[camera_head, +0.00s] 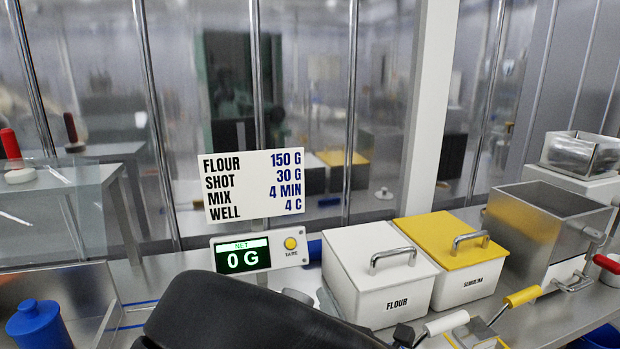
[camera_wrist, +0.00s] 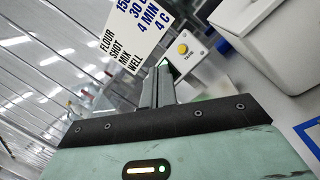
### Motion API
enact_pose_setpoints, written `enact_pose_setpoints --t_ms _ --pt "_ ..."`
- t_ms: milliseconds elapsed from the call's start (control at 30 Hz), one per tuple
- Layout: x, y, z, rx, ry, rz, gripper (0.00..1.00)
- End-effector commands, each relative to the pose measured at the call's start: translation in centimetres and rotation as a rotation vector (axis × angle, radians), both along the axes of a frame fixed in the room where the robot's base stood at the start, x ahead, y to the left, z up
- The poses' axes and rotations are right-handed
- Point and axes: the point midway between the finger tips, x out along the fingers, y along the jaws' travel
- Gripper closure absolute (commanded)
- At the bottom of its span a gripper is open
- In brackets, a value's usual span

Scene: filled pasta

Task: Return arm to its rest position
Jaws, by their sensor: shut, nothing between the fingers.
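My gripper (camera_wrist: 162,72) shows in the wrist view with its two grey fingers together and nothing between them. It points up the tilted picture toward the recipe sign (camera_wrist: 140,35) and the scale display's yellow button (camera_wrist: 183,49). A dark rounded part of my arm (camera_head: 250,318) crosses the bottom of the head view and hides part of the counter. I cannot make out the gripper's fingers in the head view.
A white flour bin (camera_head: 375,265) and a yellow-lidded semolina bin (camera_head: 455,258) stand right of the scale display (camera_head: 255,252), which reads 0 G. The sign (camera_head: 252,186) stands above it.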

Motion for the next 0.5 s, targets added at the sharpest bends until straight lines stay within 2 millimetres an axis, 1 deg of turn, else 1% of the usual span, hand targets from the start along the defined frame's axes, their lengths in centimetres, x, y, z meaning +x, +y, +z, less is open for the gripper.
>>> enact_pose_setpoints --t_ms 267,367,500 --pt "1.0 -1.5 -1.9 0.151 0.21 -0.067 1.0" --pt "1.2 -2.1 -2.9 0.226 0.314 -0.1 1.0" --pt "1.1 -2.8 -4.6 0.377 0.5 -0.163 1.0"
